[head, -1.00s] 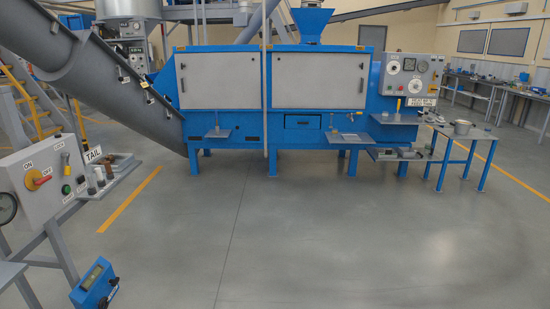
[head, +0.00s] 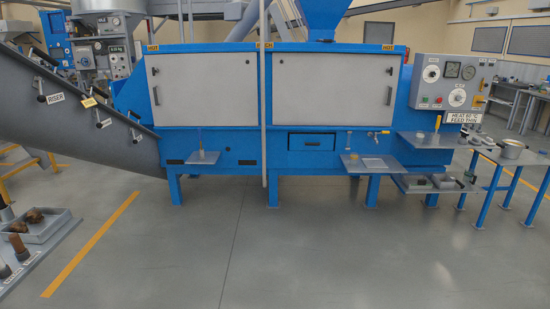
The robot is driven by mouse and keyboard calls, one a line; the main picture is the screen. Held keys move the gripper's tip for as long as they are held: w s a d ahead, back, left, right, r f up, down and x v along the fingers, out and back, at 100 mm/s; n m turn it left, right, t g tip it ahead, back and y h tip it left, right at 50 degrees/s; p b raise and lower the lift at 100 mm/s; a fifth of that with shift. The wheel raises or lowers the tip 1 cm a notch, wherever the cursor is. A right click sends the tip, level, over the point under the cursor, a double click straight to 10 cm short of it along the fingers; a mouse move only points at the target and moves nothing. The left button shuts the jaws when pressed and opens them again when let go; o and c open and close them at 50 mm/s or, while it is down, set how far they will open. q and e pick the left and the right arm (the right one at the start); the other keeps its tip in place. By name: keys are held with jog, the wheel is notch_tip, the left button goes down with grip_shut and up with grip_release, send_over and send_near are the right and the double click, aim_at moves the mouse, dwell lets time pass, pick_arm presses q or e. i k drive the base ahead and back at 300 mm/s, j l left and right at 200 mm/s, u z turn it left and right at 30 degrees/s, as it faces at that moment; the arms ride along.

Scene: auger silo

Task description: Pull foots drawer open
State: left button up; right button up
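A small dark-fronted drawer (head: 311,141) is set in the lower blue panel of the big blue machine (head: 220,140), below the right grey door. It has a small handle on its front and looks shut, flush with the panel. Its label is too small to read, so I cannot tell if it is the foots drawer. Neither of my grippers shows in the head view.
A small shelf (head: 203,157) juts out left of the drawer, and another shelf (head: 365,163) juts out below right. A side table (head: 510,157) stands at the right. A tray (head: 40,228) is near at left. The grey floor (head: 300,250) ahead is clear.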

aim_at(298, 141)
jog(key=i, duration=4.5)
